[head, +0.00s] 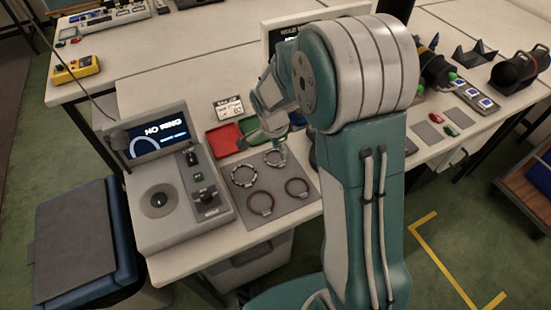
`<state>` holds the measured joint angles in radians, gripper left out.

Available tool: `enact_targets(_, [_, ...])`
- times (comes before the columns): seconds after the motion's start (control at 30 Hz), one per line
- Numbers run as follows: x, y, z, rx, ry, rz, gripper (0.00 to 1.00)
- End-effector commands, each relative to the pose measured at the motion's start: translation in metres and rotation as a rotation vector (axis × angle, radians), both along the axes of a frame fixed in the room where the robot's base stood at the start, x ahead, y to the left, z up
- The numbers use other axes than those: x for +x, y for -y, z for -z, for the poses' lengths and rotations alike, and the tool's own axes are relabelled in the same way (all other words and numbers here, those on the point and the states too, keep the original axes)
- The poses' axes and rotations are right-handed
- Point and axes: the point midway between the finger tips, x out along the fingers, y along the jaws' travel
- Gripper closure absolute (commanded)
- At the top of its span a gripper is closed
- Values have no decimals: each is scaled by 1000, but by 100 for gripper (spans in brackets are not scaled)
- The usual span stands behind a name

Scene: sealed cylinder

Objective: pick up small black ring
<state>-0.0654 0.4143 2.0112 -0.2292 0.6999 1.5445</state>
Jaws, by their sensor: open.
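Several rings lie on a grey mat (282,214) on the table. A small ring (275,158) lies at the back of the mat, just below my gripper, and looks dark with pale patches. A larger ring (244,176) with dark and pale segments lies at the left. Two reddish-brown rings, one front left (260,203) and one front right (297,187), each have a pale tag. I cannot tell any ring's colour for sure at this size. My gripper (263,145) is open above the back of the mat, with no ring visibly held. My arm hides the area to its right.
A grey console (171,222) with a screen reading "NO RING" stands left of the mat. Red (223,140) and green (256,128) trays and a small sign (229,108) lie behind it.

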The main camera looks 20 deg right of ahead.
Motion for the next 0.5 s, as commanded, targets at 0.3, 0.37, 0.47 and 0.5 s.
enact_targets(0.3, [-3,1,36,-1,-4,-1,50])
enact_targets(0.37, [-3,1,45,0,-3,-2,50])
enact_targets(0.47, [-2,3,56,0,-1,-1,50])
enact_targets(0.5, [-2,3,59,0,0,-1,50])
